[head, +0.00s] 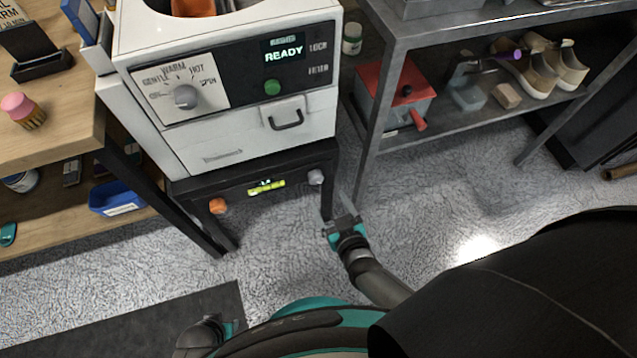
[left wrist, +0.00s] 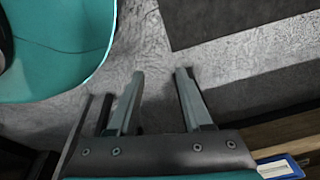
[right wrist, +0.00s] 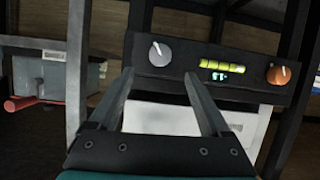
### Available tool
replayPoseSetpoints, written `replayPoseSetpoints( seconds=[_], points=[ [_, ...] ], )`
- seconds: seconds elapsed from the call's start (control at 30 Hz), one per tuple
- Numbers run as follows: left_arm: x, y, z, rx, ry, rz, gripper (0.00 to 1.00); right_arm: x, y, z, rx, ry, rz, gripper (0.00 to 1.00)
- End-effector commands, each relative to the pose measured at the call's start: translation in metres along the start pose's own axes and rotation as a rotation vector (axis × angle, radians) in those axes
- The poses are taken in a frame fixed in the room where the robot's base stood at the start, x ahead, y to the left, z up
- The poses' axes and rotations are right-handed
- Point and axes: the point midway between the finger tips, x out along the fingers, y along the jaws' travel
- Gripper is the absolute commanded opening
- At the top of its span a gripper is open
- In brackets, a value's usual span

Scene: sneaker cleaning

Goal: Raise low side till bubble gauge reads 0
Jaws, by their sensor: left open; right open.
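The bubble gauge (head: 267,186) is a lit yellow-green strip on the front rail of the black stand (head: 335,158). A small readout above it is too small to read. An orange knob (head: 218,206) is at the rail's left end and a grey knob (head: 316,177) at its right end. The right wrist view is upside down; it shows the grey knob (right wrist: 160,53), gauge (right wrist: 221,63) and orange knob (right wrist: 278,75). My right gripper (right wrist: 159,75) is open and empty, its fingertips lined up either side of the grey knob. My left gripper (left wrist: 160,72) is open and empty above the floor.
The white washer (head: 230,130) reading READY stands on the stand. A wooden bench (head: 70,125) is at left, a grey metal shelf (head: 400,30) with a red-lidded box (head: 395,85) and shoes (head: 545,65) at right. A dark mat (head: 150,325) lies on the open floor.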

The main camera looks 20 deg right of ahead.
Motion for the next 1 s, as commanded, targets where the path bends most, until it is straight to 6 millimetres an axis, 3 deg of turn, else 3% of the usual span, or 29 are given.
replayPoseSetpoints(
  seconds=[0.47,1.0],
  points=[
    [-0.023,0.014,-0.034,-0.008,0.009,0.019,0.5,0.04,-0.001,0.001,0.0,0.0,-0.001,0.82],
    [-0.062,0.021,-0.067,-0.015,0.037,0.03,0.5,0.08,-0.001,0.001,0.001,0.0,-0.001,0.82]
  ],
)
